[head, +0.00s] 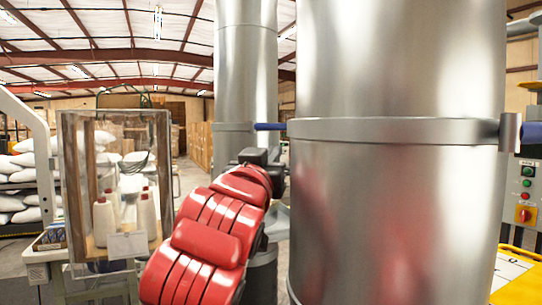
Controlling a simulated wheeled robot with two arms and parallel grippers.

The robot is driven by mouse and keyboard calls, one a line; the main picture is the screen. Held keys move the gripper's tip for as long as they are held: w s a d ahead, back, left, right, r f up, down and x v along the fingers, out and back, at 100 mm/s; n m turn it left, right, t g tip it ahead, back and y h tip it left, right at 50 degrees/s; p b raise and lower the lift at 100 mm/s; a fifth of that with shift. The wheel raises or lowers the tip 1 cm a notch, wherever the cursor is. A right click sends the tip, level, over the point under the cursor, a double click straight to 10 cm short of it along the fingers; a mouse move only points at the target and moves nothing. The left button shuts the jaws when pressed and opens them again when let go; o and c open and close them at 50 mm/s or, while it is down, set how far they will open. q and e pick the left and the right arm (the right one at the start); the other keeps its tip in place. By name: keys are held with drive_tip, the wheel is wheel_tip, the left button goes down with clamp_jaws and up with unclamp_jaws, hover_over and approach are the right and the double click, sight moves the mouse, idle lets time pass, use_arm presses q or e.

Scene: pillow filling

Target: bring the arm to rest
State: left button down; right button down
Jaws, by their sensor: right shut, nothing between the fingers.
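My right arm, with red segmented covers, reaches up from the bottom middle of the head view. My right gripper (262,158) is the dark part at its far end, small and partly hidden by the red covers. It is shut and holds nothing. It shows just left of the large metal cylinder (395,220) and in front of a narrower metal column (245,75); I cannot tell whether it touches either. My left gripper is not in view.
A clear case (116,180) with white bottles stands at left. White sacks (22,170) are stacked behind it. A control panel (525,195) is at far right.

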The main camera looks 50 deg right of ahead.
drive_tip(key=shift+s+a+f, duration=0.1)
drive_tip(key=shift+s+a, duration=0.1)
drive_tip(key=shift+a, duration=0.1)
drive_tip(key=shift+w, duration=0.1)
idle(0.3)
